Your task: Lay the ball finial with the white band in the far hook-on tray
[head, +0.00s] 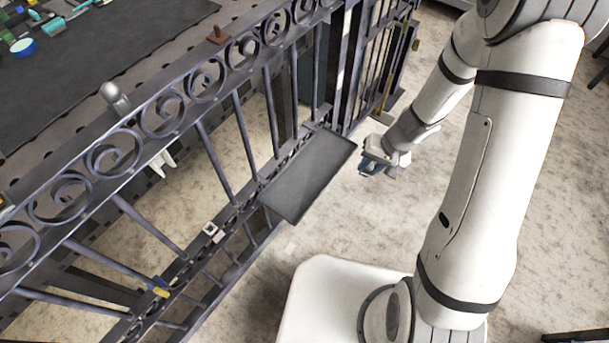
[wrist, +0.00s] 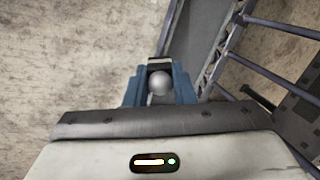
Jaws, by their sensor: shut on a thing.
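My gripper (head: 371,166) is to the right of the gate, apart from it and from the tray. In the wrist view its blue fingers (wrist: 160,85) are shut on a silver ball finial (wrist: 160,82). I cannot clearly make out a white band on it. In the head view the finial is too small to tell. A dark grey rectangular tray (head: 309,176) hangs on the right side of the gate, just left of my gripper and empty. It also shows in the wrist view (wrist: 197,38), ahead and to the right of the fingers.
The dark scrollwork gate (head: 235,125) runs diagonally, with upright bars. A grey finial (head: 115,97) and a brown piece (head: 217,35) stand along its top. A small white block (head: 212,231) and a yellow-blue piece (head: 158,287) sit lower. Behind is a dark worktop (head: 95,75) with tools.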

